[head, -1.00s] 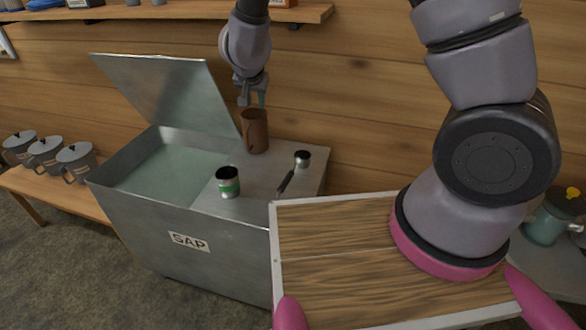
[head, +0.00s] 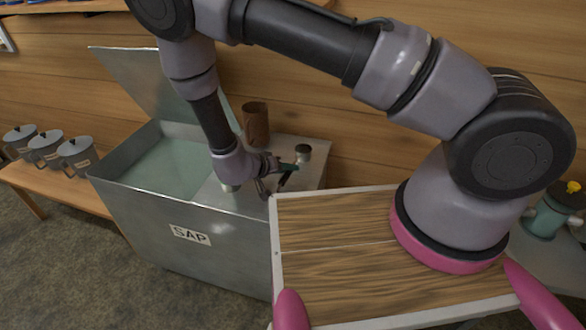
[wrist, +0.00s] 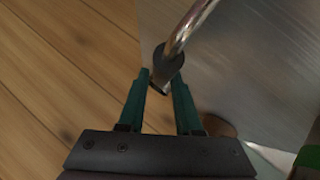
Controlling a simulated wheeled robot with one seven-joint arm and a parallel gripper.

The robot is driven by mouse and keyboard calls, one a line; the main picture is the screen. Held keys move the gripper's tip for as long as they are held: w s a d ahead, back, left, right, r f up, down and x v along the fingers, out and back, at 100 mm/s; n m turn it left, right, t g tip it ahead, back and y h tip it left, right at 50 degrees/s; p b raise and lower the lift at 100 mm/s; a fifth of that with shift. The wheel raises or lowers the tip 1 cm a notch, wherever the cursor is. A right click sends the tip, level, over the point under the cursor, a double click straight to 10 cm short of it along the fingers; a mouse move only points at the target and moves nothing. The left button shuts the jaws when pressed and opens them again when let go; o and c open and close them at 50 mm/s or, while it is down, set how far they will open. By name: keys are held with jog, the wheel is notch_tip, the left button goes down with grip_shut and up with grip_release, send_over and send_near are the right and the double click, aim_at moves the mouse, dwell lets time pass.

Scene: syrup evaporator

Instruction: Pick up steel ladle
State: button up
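A curved shiny rod with a dark collar, which looks like part of the ladle (wrist: 178,45), shows at and between the fingertips. I cannot tell whether the fingers touch it.
The sap tank (head: 235,240) has its lid (head: 150,85) raised at the left. A brown cup (head: 256,124) stands behind my gripper. Lidded grey mugs (head: 78,152) stand on a bench at the left.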

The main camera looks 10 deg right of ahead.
aim_at(296, 178)
jog(key=x, duration=0.5)
jog(key=shift+w+f, duration=0.1)
jog(key=shift+w, duration=0.15)
grip_shut()
dwell(1.2)
